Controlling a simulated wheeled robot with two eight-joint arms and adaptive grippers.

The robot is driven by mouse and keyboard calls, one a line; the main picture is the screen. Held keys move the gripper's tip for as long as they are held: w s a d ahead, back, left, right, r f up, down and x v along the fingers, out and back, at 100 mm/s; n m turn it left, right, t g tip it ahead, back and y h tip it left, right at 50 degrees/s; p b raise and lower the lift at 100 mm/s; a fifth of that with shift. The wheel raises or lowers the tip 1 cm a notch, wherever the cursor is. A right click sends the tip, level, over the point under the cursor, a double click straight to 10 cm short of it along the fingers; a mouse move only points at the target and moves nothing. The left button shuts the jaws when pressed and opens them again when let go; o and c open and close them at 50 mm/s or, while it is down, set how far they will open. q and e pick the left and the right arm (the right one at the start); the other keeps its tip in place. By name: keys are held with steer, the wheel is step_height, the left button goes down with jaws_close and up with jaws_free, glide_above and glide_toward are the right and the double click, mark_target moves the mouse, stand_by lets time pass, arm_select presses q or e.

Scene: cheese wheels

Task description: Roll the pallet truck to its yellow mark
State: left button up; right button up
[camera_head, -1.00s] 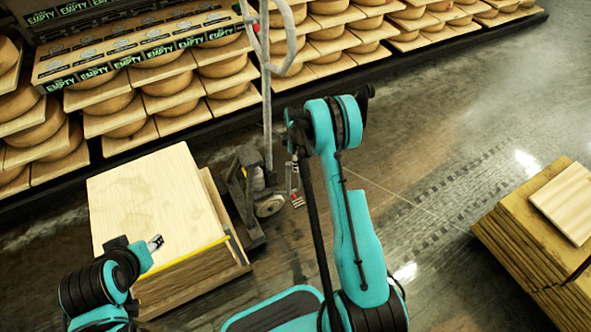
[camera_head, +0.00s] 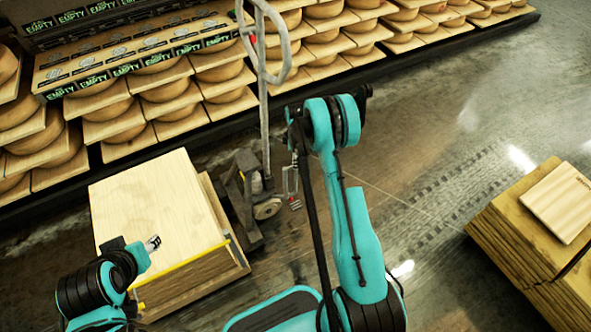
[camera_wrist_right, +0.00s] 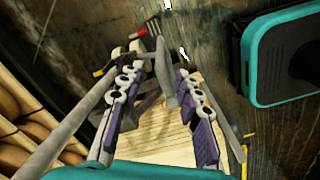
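The pallet truck (camera_head: 247,190) stands left of centre in the head view, its dark base and wheel beside a pale wooden load (camera_head: 150,205). Its grey handle (camera_head: 264,110) rises upright to a loop near the top. A yellow strip (camera_head: 190,263) runs along the load's near edge; I cannot tell whether it is the floor mark. My right gripper (camera_head: 294,196) hangs low, just right of the truck's wheel. In the right wrist view its purple-padded fingers (camera_wrist_right: 156,78) are spread, with a grey truck part between them. My left gripper (camera_head: 153,243) is over the load's near part, its opening unclear.
Shelves of cheese wheels (camera_head: 225,95) line the back behind a dark kerb. A stack of wooden boards (camera_head: 510,240) stands at the right. The grey floor (camera_head: 440,130) between the truck and that stack looks clear.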

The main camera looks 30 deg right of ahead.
step_height(320, 180, down, 12)
steer(key=b, duration=0.4)
jaws_close()
